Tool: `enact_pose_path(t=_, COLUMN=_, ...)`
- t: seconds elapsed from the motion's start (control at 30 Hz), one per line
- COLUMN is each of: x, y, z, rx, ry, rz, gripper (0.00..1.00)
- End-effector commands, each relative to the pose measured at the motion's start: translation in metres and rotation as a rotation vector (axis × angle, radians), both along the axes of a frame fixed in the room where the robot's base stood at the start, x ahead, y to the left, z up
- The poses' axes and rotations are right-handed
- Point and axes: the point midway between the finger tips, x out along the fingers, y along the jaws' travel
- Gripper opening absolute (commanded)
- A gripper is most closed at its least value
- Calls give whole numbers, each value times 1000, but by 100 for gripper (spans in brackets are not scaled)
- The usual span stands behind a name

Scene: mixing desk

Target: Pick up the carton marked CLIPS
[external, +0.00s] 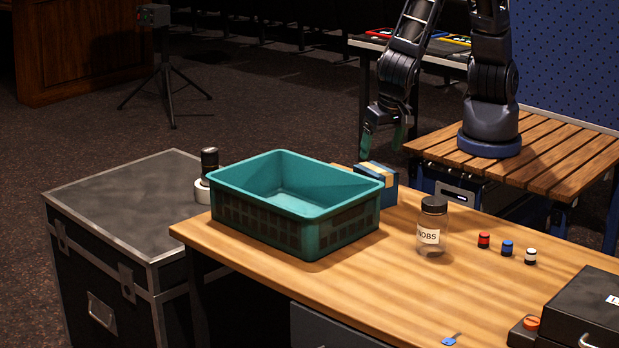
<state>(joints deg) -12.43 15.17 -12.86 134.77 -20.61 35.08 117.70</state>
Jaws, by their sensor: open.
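A small blue carton (390,190) with a tan stripe stands on the desk just behind the right end of the teal crate (345,232). The crate hides part of it, and no CLIPS marking can be read from this side, so I cannot tell for sure that it is the CLIPS carton. My gripper (382,142) has teal fingers pointing down and spread apart. It appears above and behind the blue carton, with nothing between the fingers.
The teal crate looks empty. A jar (432,228) with a dark lid and a partly readable label stands right of it. Red (484,240), blue (507,248) and white (530,256) knobs lie further right. A black case (585,310) fills the front right corner.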

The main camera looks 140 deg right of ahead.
Motion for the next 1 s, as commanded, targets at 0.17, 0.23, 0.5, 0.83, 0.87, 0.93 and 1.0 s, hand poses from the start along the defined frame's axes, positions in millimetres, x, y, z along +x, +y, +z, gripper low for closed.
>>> enact_pose_path(t=0.17, x=1, y=-3, z=-13, rx=-6, ry=0, rz=-17, gripper=82)
enact_pose_path(t=0.23, x=0, y=-5, z=-22, rx=-6, ry=2, rz=-17, gripper=82)
enact_pose_path(t=0.5, x=-2, y=-13, z=-52, rx=-5, ry=0, rz=-16, gripper=82)
enact_pose_path(t=0.83, x=-3, y=-16, z=-72, rx=-5, ry=2, rz=-16, gripper=82)
enact_pose_path(t=0.87, x=-3, y=-16, z=-76, rx=-5, ry=3, rz=-15, gripper=82)
enact_pose_path(t=0.93, x=-3, y=-17, z=-85, rx=-5, ry=2, rz=-15, gripper=82)
enact_pose_path(t=1.0, x=-3, y=-18, z=-93, rx=-5, ry=3, rz=-15, gripper=82)
